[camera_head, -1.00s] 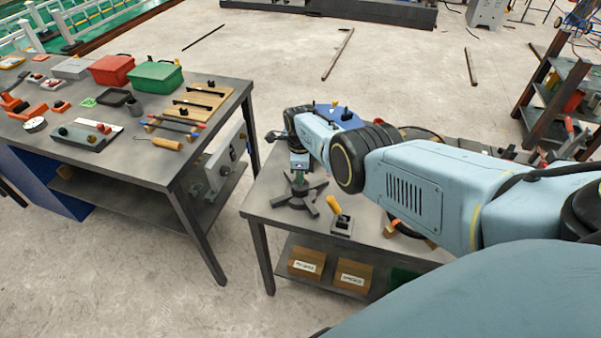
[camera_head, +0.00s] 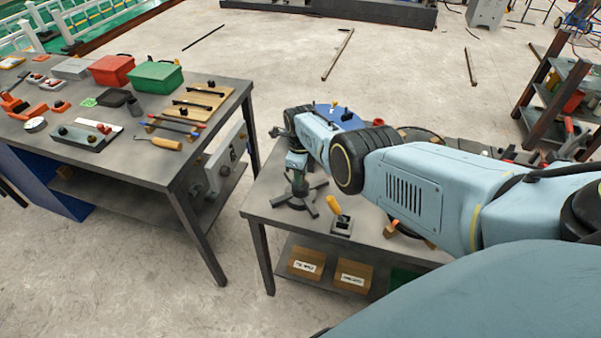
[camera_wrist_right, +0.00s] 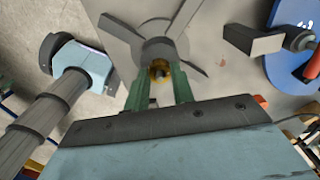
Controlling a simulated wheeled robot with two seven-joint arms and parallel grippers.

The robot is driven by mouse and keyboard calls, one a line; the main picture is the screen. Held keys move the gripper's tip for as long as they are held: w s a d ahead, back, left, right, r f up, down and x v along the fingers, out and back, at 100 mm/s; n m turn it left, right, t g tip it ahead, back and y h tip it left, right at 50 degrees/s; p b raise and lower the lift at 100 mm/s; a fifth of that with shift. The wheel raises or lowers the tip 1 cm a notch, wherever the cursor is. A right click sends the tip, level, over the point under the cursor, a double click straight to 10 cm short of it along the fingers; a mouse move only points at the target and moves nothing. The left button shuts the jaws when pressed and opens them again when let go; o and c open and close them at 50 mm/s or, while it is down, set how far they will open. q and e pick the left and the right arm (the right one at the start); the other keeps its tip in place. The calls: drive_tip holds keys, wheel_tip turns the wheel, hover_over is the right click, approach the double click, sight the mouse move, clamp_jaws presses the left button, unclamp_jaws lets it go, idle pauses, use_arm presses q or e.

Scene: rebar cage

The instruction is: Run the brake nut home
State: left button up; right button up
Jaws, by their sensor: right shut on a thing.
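The brake nut (camera_wrist_right: 159,70) is a small brass-coloured ring, seen in the right wrist view around a darker shaft end. My right gripper (camera_wrist_right: 160,84) is shut on it, with one green finger on each side. The nut sits above the round hub of a dark stand (camera_wrist_right: 159,50) with several flat legs. In the head view this stand (camera_head: 299,201) rests on the grey bench, and my right gripper (camera_head: 299,179) comes down on its upright from above. The nut itself is too small or hidden there. My left gripper is not in view.
On the bench (camera_head: 262,205), a small block with a yellow handle (camera_head: 335,208) stands right of the stand. A blue disc (camera_head: 345,119) lies behind my right arm. A separate tool table (camera_head: 108,163) is to the left, with a floor gap between.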

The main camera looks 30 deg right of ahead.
drive_tip(key=o, duration=1)
drive_tip(key=shift+r, duration=0.1)
drive_tip(key=shift+r+p, duration=0.55)
drive_tip(key=shift+r, duration=0.05)
wheel_tip(320, 180, up, 6)
drive_tip(key=p, duration=0.4)
drive_tip(key=shift+r+p, duration=1.05)
drive_tip(key=shift+r, duration=2)
